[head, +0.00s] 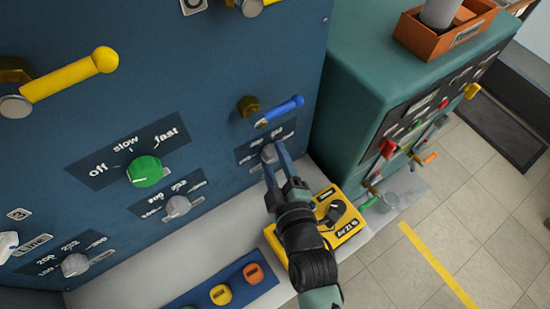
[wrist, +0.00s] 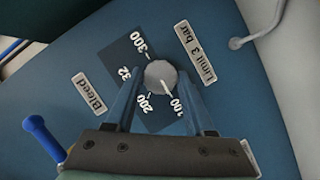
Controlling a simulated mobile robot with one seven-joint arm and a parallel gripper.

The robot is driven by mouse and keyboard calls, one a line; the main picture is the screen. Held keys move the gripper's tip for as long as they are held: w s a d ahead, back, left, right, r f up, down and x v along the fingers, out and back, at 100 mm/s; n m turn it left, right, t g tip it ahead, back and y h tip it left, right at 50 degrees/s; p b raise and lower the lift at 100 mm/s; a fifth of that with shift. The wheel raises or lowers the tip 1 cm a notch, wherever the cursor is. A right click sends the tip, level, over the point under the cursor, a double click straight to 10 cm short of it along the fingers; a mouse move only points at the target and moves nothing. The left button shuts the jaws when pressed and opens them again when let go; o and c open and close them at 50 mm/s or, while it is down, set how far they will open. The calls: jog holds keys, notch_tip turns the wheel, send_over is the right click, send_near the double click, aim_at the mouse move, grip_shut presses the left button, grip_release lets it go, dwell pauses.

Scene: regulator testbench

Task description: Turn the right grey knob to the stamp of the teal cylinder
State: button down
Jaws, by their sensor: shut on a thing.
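The right grey knob (head: 269,153) is on the blue panel, below a blue lever. It also shows in the wrist view (wrist: 160,73), on a dark plate marked 300, 32, 200 and 100. Its white pointer line is directed toward the 100 mark. My gripper (head: 273,162) reaches the knob from below, and its two blue fingers are shut on the knob's sides (wrist: 161,79). I cannot make out a teal cylinder or its stamp in either view.
A blue lever (head: 282,110) sits just above the knob. Two other grey knobs (head: 178,206) (head: 75,265) and a green selector (head: 146,171) are to the left. A yellow box (head: 345,228) stands below on the ledge. An orange tray (head: 418,39) holds a grey cylinder (head: 440,12).

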jog(key=m+g+y, duration=0.1)
jog(key=m, duration=0.1)
jog(key=m+g+b, duration=0.1)
jog(key=m, duration=0.1)
jog(key=shift+w+d+r+y, duration=0.1)
jog(key=shift+y, duration=0.3)
jog(key=shift+d+r+m+g+y, duration=0.15)
jog(key=shift+m+g+y, duration=0.35)
jog(key=shift+m, duration=0.6)
jog(key=m, duration=0.1)
jog(key=m+g+y+p, duration=0.1)
jog(key=shift+w+r+m, duration=0.1)
jog(key=shift+w+m, duration=0.05)
jog(key=shift+m, duration=0.15)
jog(key=shift+d+m+y+p, duration=0.15)
jog(key=shift+m+y+p, duration=0.3)
jog(key=shift+m+y, duration=0.4)
jog(key=m+y, duration=0.1)
jog(key=m+g+y, duration=0.1)
jog(key=m, duration=0.1)
jog(key=m+y, duration=0.1)
jog(key=m, duration=0.1)
jog(key=shift+d+f+m+g, duration=0.1)
jog(key=shift+f+m+g, duration=0.2)
jog(key=shift+f, duration=0.1)
jog(key=shift+y, duration=0.25)
jog(key=shift+c, duration=1.3)
grip_release()
